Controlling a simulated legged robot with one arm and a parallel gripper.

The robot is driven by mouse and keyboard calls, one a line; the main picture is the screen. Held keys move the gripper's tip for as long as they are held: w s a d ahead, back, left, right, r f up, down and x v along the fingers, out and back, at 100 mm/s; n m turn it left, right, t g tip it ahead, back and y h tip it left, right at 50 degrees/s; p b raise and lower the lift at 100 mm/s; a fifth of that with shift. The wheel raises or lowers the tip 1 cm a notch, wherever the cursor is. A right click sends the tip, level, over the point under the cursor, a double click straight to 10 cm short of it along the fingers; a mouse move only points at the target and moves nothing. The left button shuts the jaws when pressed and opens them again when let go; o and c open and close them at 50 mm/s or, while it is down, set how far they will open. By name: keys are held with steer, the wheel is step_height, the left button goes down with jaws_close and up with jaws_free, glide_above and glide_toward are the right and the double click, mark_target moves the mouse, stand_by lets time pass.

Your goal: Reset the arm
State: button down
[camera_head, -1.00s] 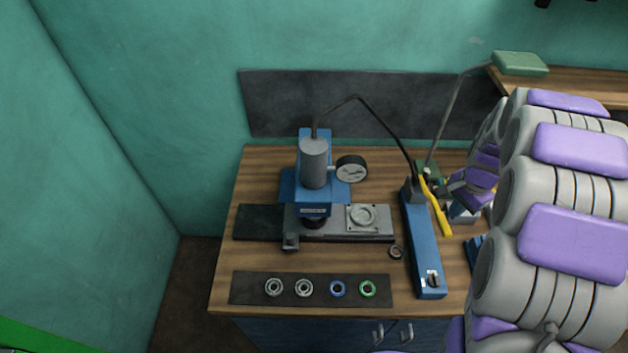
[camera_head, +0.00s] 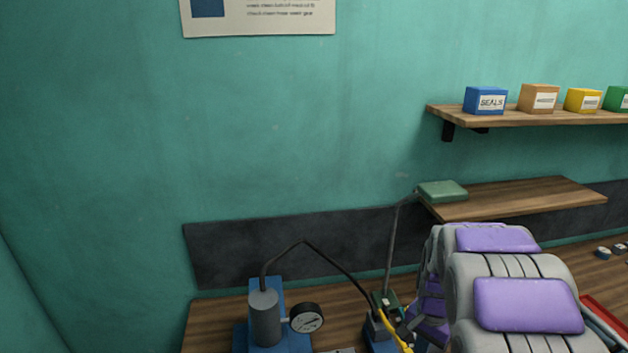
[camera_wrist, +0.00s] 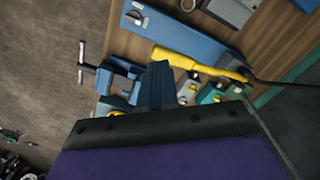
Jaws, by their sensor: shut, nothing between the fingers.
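My arm (camera_head: 520,300), grey with purple pads, reaches in from the lower right over the bench in the head view. Its far end is mostly hidden behind its own links, near the blue hand pump (camera_head: 378,335). In the wrist view my gripper (camera_wrist: 160,122) fills the bottom as a purple body with a black, screwed front edge. It is shut and holds nothing. Beyond it are a blue vise (camera_wrist: 122,78) with a bar handle, the pump's blue body (camera_wrist: 185,35) and its yellow handle (camera_wrist: 200,64).
A blue press (camera_head: 265,320) with a gauge (camera_head: 306,318) stands left of my arm, with a black hose to the pump. A raised wooden shelf (camera_head: 520,197) holds a green box (camera_head: 442,191). A higher shelf (camera_head: 530,117) carries several small boxes. The wall left is clear.

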steer(key=s+a+n+b, duration=0.3)
steer(key=s, duration=0.7)
steer(key=s+a+f+n+g+b, duration=0.1)
steer(key=s+a+n+b, duration=0.2)
steer(key=s, duration=0.8)
steer(key=s+a+f+n+b, duration=0.1)
steer(key=s+a+n+b, duration=0.1)
steer(key=s, duration=0.8)
steer(key=a+b, duration=0.1)
steer(key=b, duration=0.1)
steer(key=shift+s+a+n+g+b, duration=0.2)
steer(key=shift+n+g+b, duration=0.1)
steer(key=shift+n, duration=0.1)
